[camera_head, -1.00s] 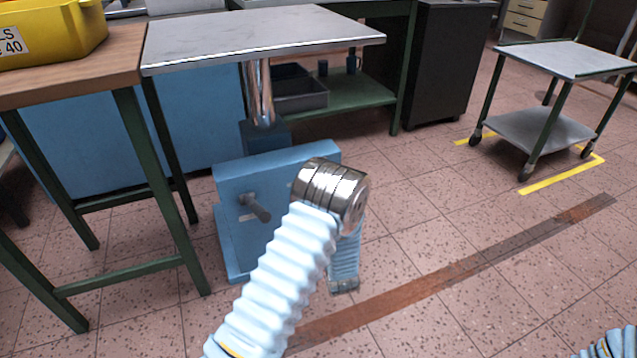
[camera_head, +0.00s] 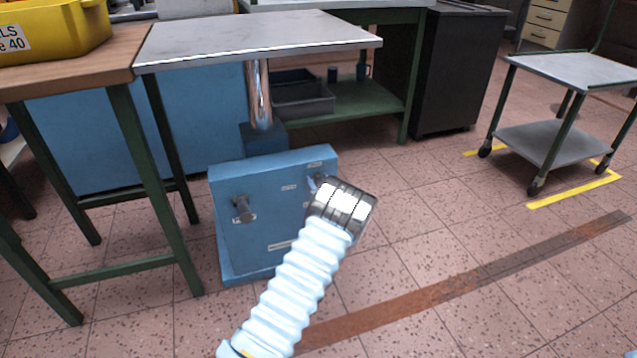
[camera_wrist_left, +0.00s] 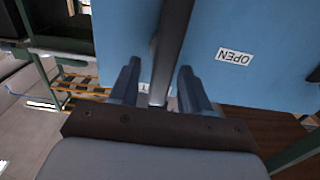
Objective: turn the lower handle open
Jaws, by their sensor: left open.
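A blue box (camera_head: 270,225) stands on the floor under the grey-topped stand, with small labels on its face. One grey handle (camera_head: 243,208) sticks out on its left side. A second handle (camera_head: 319,181) sits near its upper right, partly behind my left wrist. In the left wrist view, a dark handle bar (camera_wrist_left: 174,45) runs between the open fingers of my left gripper (camera_wrist_left: 158,80); contact is unclear. An upside-down "OPEN" label (camera_wrist_left: 235,56) is beside it. My right gripper is out of view.
A wooden-topped table (camera_head: 90,62) with green legs stands at left, a yellow bin (camera_head: 55,32) on it. The grey tabletop (camera_head: 255,35) overhangs the box. A grey cart (camera_head: 560,70) stands at right. Floor to the right of the box is open.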

